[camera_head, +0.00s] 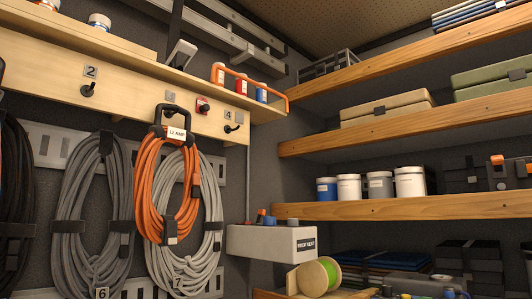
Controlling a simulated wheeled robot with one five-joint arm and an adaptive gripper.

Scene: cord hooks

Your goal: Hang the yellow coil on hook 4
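Hook 4 (232,128) is a small dark hook at the right part of the wooden rail, just under a label reading 4. It is bare. No yellow coil shows in this view. An orange coil (163,190) with a black hanger and a white tag hangs from the rail between hook 2 (87,90) and hook 4. Its hanger hides most of the hook that holds it. My gripper is not in view, so whether it is open or holds anything does not show.
Grey coils (92,205) hang lower, behind the orange coil. A light grey box (262,243) stands below right. Shelves with white tubs (410,181) fill the right. The wall directly below hook 4 looks clear.

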